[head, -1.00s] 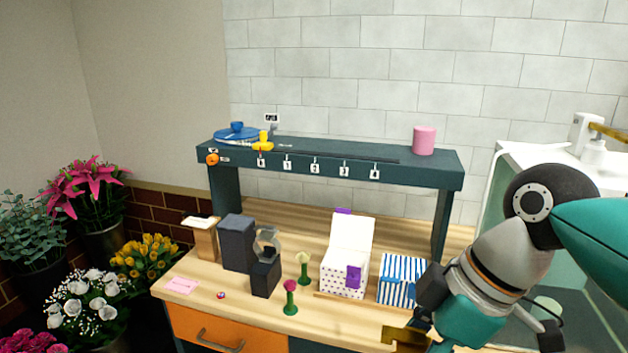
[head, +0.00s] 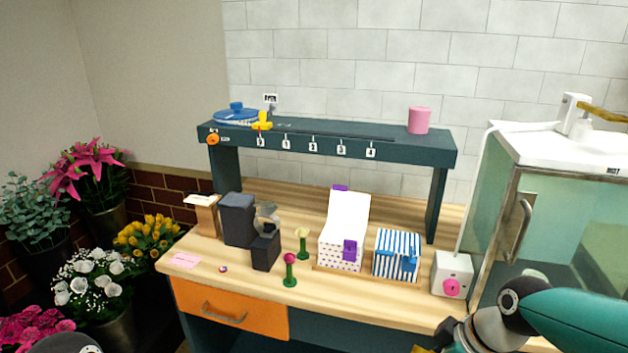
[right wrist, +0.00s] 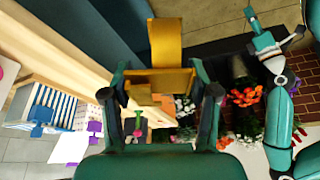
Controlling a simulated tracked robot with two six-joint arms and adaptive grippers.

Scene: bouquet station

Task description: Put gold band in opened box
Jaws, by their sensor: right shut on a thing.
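The opened box (head: 341,247) is white with purple dots and a purple tab. It stands on the wooden bench with its white lid raised at the back. My right gripper (head: 445,343) is low at the bench's front right, partly cut off by the picture edge. In the right wrist view my right gripper (right wrist: 165,92) is shut on the gold band (right wrist: 170,45), a shiny curved strip. A small bit of gold also shows at the head view's bottom edge. My left gripper (right wrist: 272,28) shows small in the right wrist view, fingers apart and empty.
A blue-striped box (head: 397,256) stands right of the opened box. A pink-topped green holder (head: 290,270) and dark blocks (head: 238,220) stand left of it. A shelf (head: 330,146) spans behind. A glass cabinet (head: 500,225) is at the right.

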